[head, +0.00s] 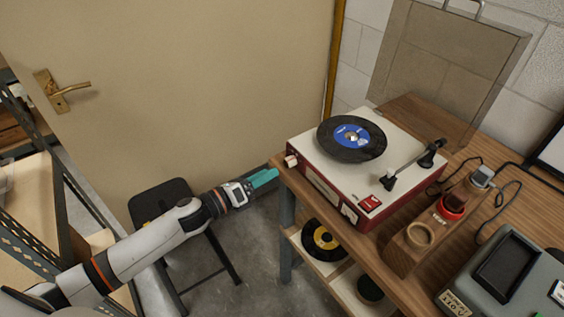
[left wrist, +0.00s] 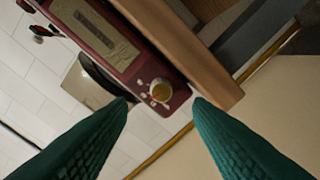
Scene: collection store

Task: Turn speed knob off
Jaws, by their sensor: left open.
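The record player (head: 365,165) stands on the wooden bench, red and cream with a black record with a blue label on it. Its knob (head: 291,161) sits at the left front corner. In the left wrist view the knob (left wrist: 160,90) is a round gold-brown disc on the red front panel (left wrist: 105,45), with small marks around it. My left gripper (head: 264,178) has teal fingers and is just left of the knob, apart from it. In the left wrist view its fingers (left wrist: 160,105) are open, with the knob beyond the gap between the tips. My right gripper is not in view.
The wooden bench edge (head: 318,211) lies close to the fingers; it also shows in the left wrist view (left wrist: 185,50). A black stool (head: 160,197) stands under my left arm. A wooden holder (head: 408,247) and a grey device (head: 505,275) stand right of the player.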

